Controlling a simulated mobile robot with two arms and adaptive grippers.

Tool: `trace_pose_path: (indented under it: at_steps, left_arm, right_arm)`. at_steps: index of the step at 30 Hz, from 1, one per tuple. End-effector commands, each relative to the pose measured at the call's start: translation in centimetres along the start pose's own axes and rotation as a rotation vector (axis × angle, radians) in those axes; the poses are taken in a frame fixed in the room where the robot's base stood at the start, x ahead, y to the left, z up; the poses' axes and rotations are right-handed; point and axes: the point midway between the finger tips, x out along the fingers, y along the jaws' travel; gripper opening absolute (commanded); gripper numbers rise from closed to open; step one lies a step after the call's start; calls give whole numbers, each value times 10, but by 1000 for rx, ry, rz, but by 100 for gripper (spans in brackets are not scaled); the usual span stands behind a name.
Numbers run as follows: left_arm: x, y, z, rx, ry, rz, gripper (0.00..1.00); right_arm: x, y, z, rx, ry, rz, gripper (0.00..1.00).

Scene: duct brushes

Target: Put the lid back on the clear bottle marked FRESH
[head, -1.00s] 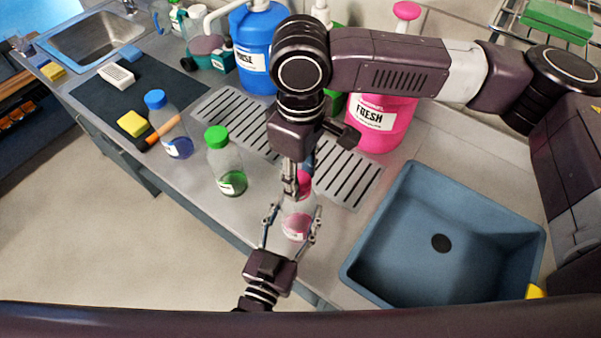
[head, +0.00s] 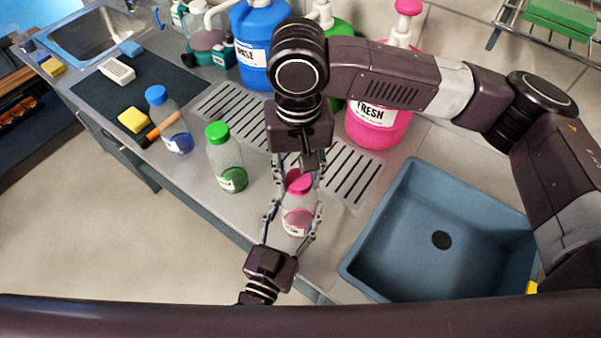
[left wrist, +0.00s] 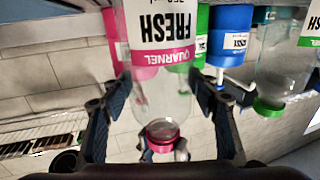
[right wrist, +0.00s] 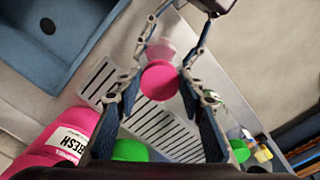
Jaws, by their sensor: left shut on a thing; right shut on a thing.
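The clear bottle marked FRESH (head: 297,222) has a pink-tinted bottom and is upright at the counter's front. My left gripper (head: 293,208) is shut on its sides; the FRESH label (left wrist: 162,28) shows large in the left wrist view. The pink lid (head: 299,183) is at the bottle's mouth, with my right gripper (head: 297,172) shut on it from above. In the right wrist view the lid (right wrist: 160,81) lies over the bottle between the fingers. In the left wrist view the lid (left wrist: 162,136) meets the neck; I cannot tell how tightly it sits.
A green-capped bottle (head: 227,165) and a blue-capped bottle (head: 172,128) stand to the left. A large pink FRESH pump jug (head: 375,128) stands behind, beside the slotted drain plate (head: 352,180). A blue basin (head: 440,205) is at the right.

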Motion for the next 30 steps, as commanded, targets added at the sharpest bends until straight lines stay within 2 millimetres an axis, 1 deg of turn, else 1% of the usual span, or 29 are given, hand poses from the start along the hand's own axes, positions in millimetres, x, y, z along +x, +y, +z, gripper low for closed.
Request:
trace_pose_path:
  at_steps: [3,11,18,21,25,30]
  left_arm:
    - [0,0,1,0,-2,0,0]
    - [0,0,1,0,-2,0,0]
    - [0,0,1,0,-3,0,0]
    - [0,0,1,0,-3,0,0]
    - [0,0,1,0,-3,0,0]
    - [0,0,1,0,-3,0,0]
  right_arm:
    - [0,-2,0,234,-1,-2,28]
    - [1,-5,-1,758,-3,-2,28]
    - [1,-6,-4,1251,-3,-2,28]
    - [1,-6,-5,1424,-3,-2,28]
    - [0,-6,-6,1567,-2,-2,28]
    - [0,-6,-6,1619,0,-2,28]
